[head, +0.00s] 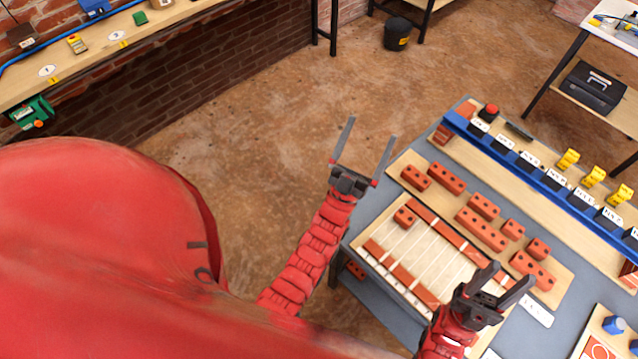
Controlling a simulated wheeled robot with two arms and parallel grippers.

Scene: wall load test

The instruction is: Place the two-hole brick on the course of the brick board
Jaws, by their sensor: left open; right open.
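The brick board (432,262) is a pale panel with red brick strips and thin light lines, on the grey table. One small red brick (404,216) sits at its upper left. Several loose red bricks with dark holes lie on a wooden board behind it. A short one at the left (415,178) and another near the middle (484,206) look two-holed; the holes are small. My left gripper (371,130) is open and empty, left of the table's far corner. My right gripper (511,275) is open and empty over the board's right end, hiding part of it.
A blue rail (545,180) with labelled slots crosses the table's back, with yellow blocks (594,176) and a red button (489,111) nearby. A wall bench (95,62) stands at upper left. Floor (270,130) left of the table is clear.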

